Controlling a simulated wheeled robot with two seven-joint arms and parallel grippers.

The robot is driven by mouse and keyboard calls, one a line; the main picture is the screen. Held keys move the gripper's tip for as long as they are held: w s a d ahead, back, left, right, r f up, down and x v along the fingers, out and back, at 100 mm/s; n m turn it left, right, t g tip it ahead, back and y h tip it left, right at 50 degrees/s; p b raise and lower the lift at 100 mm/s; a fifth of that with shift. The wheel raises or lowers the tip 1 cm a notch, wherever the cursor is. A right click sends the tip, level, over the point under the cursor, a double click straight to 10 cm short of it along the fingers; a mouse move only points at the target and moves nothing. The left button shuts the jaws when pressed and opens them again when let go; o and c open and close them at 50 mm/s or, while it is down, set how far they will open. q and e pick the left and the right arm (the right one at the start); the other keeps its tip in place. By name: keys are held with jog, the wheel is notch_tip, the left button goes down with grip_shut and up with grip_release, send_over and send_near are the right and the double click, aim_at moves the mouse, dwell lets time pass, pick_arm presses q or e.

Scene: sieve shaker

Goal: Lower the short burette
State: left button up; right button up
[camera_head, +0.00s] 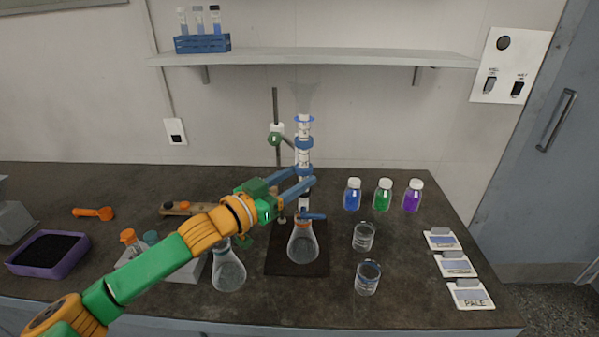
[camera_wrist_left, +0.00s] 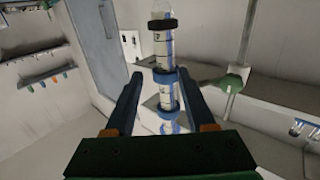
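The short burette (camera_head: 303,160) is a clear tube with blue rings and a funnel-like top. It stands upright beside a stand rod (camera_head: 276,120) with a green clamp (camera_head: 275,140). A conical flask (camera_head: 303,245) stands on the dark base plate below the burette's blue stopcock (camera_head: 312,216). My left gripper (camera_head: 308,174) is at the burette's lower part. In the left wrist view the burette (camera_wrist_left: 164,92) shows between the spread blue fingers (camera_wrist_left: 160,85), with gaps visible at both sides. Whether a finger touches it is unclear. My right gripper is not visible.
A second flask (camera_head: 229,272) stands left of the base plate, under my left arm. Two beakers (camera_head: 363,237) (camera_head: 367,279) and several coloured bottles (camera_head: 383,195) stand to the right. Label cards (camera_head: 455,265) lie at the right edge. A wall shelf (camera_head: 330,58) is above.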

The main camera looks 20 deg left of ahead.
pick_arm(q)
jog(key=s+a+r+p, duration=0.3)
jog(key=s+r, duration=0.3)
jog(key=r, duration=0.1)
jog(key=shift+s+a+r, duration=0.2)
jog(key=shift+s, duration=0.05)
jog(key=shift+w+f, duration=0.1)
jog(key=shift+f, duration=0.05)
